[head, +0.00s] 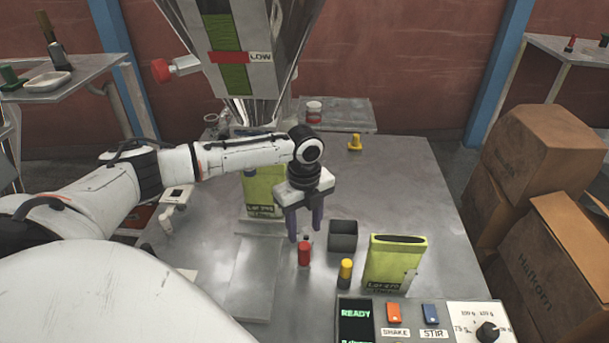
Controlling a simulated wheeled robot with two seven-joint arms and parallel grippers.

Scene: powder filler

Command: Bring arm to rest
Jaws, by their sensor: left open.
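My left arm reaches in from the left across the metal table. My left gripper (305,225) points down with its two dark fingers apart. It is just above and behind a small red bottle (304,255) with a dark top. Nothing shows between the fingers, though I cannot tell whether a fingertip touches the bottle. My right gripper is not in view.
Close by stand a dark square bin (343,236), a yellow-capped bottle (345,270) and a green pouch (394,262). Another green pouch (262,190) is behind my arm, under the filler hopper (250,60). A control panel (425,320) reads READY. Cardboard boxes (540,150) stand right.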

